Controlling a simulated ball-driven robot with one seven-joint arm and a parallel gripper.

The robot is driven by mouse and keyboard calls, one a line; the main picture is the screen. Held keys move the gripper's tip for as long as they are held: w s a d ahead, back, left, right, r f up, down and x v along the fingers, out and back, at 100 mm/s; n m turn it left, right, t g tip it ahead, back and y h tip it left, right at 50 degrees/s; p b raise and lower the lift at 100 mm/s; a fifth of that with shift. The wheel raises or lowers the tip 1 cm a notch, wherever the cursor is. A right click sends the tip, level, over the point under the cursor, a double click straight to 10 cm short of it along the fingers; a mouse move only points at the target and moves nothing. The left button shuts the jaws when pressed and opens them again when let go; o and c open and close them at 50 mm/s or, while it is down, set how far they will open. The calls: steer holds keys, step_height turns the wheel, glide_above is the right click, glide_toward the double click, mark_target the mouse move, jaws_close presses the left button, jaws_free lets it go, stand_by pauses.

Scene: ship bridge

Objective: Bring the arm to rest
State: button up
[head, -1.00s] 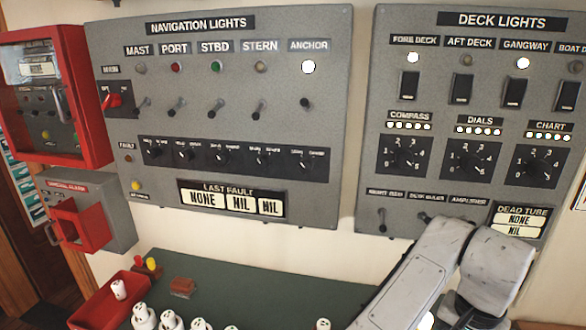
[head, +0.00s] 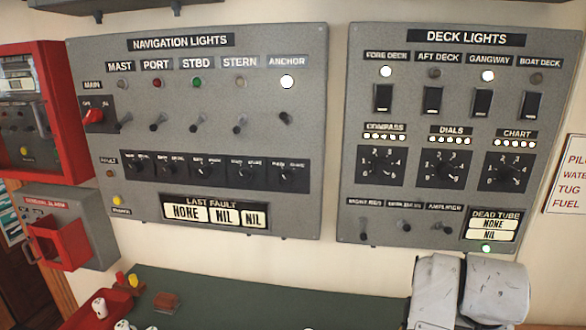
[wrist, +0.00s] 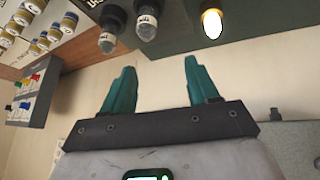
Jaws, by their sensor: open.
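My gripper (wrist: 160,92) shows in the wrist view with its two teal fingers spread apart. Nothing is between them. In the head view, two pale links of my arm stand at the lower right, below the deck lights panel (head: 340,130). The gripper itself is not visible there. The wrist view faces a pale wall, with two dark-capped bulbs and a lit bulb (wrist: 212,22) near the top edge, beyond the fingers.
The navigation lights panel (head: 250,100) is on the wall at left, beside red boxes (head: 75,100). Below is a green desktop (head: 270,300) with a red tray (head: 75,318) and white pieces at its left. In the wrist view, a rack of coloured items (wrist: 35,88) is at left.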

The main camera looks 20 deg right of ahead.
steer(key=a+f+n, duration=0.2)
steer(key=a+f+n+t, duration=0.1)
steer(key=a+f+n, duration=0.1)
steer(key=a+f+n+t, duration=0.1)
steer(key=a+f, duration=0.1)
steer(key=shift+w+a+n+y, duration=0.1)
steer(key=shift+w+n+y, duration=0.2)
steer(key=shift+w+n, duration=0.1)
steer(key=s+a+f+n+y, duration=0.2)
steer(key=s+a+f, duration=0.1)
steer(key=a+f, duration=0.3)
steer(key=s+a+f+n+y, duration=0.2)
steer(key=s+a+f+y, duration=0.1)
steer(key=a, duration=0.6)
steer(key=s+d+f+g+b, duration=0.1)
steer(key=s+f+g+b, duration=0.2)
steer(key=s+f, duration=0.7)
steer(key=shift+s+f+m+g+b, duration=0.15)
steer(key=shift+f+m+g+b, duration=0.2)
steer(key=shift+f+b, duration=0.7)
steer(key=shift+s+d+r, duration=0.1)
steer(key=shift+s+r, duration=0.05)
steer(key=shift+c, duration=0.2)
